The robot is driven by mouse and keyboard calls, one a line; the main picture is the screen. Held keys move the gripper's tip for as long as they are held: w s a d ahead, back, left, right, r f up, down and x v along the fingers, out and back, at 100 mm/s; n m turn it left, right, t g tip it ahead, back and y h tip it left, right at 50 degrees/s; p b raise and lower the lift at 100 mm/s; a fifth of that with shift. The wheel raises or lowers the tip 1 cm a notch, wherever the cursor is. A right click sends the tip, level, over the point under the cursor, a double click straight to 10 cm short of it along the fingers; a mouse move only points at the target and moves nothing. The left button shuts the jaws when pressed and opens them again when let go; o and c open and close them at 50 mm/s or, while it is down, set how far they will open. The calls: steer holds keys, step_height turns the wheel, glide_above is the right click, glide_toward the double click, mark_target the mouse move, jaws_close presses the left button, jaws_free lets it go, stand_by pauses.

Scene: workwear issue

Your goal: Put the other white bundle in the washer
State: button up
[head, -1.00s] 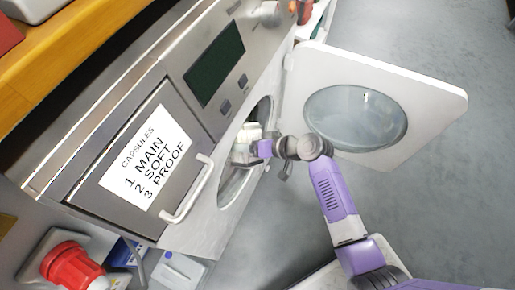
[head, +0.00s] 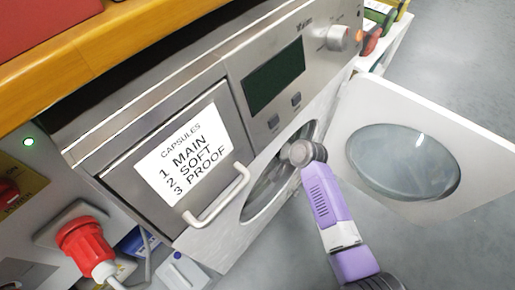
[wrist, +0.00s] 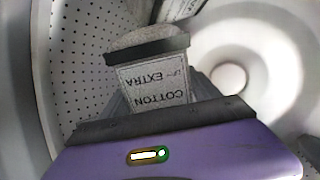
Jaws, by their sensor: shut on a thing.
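The washer (head: 218,222) stands in front of me with its round door (head: 400,162) swung open to the right. My arm reaches through the round opening, and my gripper is hidden inside in the head view. In the wrist view my gripper (wrist: 154,98) is inside the perforated drum (wrist: 75,65), shut on a pale bundle (wrist: 152,78) whose label reads COTTON EXTRA. Another pale printed piece (wrist: 180,9) shows beyond it at the top edge; I cannot tell whether it is a separate bundle.
A drawer labelled CAPSULES (head: 180,150) with a bar handle (head: 218,200) is left of the opening. A red plug (head: 85,245) is at lower left. A wooden shelf (head: 60,70) runs above the washer. Grey floor is clear at right.

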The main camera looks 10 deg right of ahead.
steer(key=shift+w+a, duration=0.35)
steer(key=shift+w, duration=0.1)
steer(key=o, duration=1.8)
steer(key=shift+c, duration=0.2)
steer(key=p+v, duration=0.3)
steer(key=v, duration=0.5)
steer(key=shift+p, duration=0.3)
